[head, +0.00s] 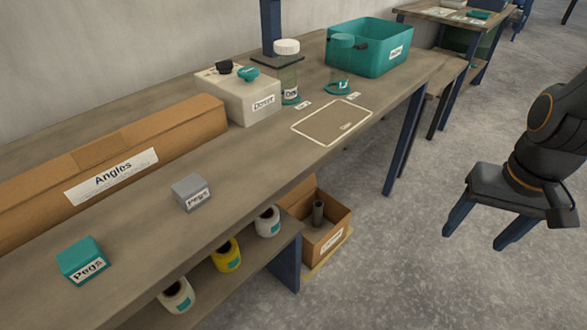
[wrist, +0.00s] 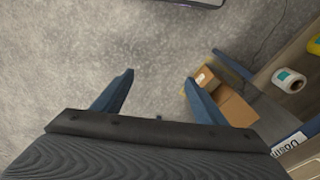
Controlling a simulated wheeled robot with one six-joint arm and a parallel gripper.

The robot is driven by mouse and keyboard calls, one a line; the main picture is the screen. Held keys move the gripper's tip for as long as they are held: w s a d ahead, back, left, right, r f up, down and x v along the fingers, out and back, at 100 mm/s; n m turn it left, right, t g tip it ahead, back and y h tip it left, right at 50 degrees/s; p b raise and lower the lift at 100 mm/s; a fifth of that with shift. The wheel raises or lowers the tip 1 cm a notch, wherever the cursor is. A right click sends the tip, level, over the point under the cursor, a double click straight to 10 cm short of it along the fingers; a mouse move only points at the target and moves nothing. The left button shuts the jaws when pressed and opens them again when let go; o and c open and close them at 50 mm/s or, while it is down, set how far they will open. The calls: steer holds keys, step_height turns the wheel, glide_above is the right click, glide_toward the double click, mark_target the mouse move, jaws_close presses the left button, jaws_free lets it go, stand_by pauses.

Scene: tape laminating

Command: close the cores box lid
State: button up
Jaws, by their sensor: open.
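The cores box is an open brown cardboard box (head: 328,243) below the bench's right end, with a white label on its front. The box also shows in the wrist view (wrist: 236,108), partly hidden behind the right finger. My gripper (head: 474,241) is open and empty above the floor, to the right of the box and apart from it; it also shows in the wrist view (wrist: 160,77).
The bench (head: 255,165) holds an Angles carton (head: 60,195), Pegs boxes, a Dowel box (head: 240,97) and a teal bin (head: 368,48). Several tape rolls (head: 227,255) sit on its lower shelf. A blue bench leg (head: 285,265) stands left of the box. Open floor lies between box and gripper.

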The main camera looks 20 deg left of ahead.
steer(key=w+f+t+b, duration=0.1)
steer(key=w+f+b, duration=0.5)
steer(key=f+b, duration=0.5)
steer(key=w+f+t+b, duration=0.1)
steer(key=w+f+b, duration=0.5)
steer(key=f+b, duration=0.55)
steer(key=w+a+f+n+t+b, duration=0.1)
steer(key=w+a+f+t+b, duration=0.15)
steer(key=w, duration=0.45)
steer(key=w+a+f+n+t+b, duration=0.1)
steer(key=w+a+f+n+b, duration=0.1)
steer(key=w+a+f+b, duration=0.3)
steer(key=w+a+r+n+t+y, duration=0.1)
steer(key=w+a+r+n+y, duration=0.15)
steer(key=w+a, duration=0.5)
steer(key=w+a+r+n+t+y, duration=0.1)
steer(key=w+a+r+n+y, duration=0.15)
steer(key=w+a, duration=0.45)
steer(key=shift+a+f+n+g+y+b, duration=0.45)
steer(key=shift+a+n+y+b, duration=0.55)
steer(key=shift+a, duration=3.7)
steer(key=shift+a+f+n+g+y+b, duration=0.45)
steer(key=shift+a+y, duration=0.95)
steer(key=shift+a, duration=3.3)
steer(key=shift+a+f+n+g+y+b, duration=0.25)
steer(key=shift+a+n+g+y+b, duration=0.65)
steer(key=shift+a, duration=3.8)
steer(key=shift+t+y, duration=0.3)
steer(key=shift+t, duration=0.05)
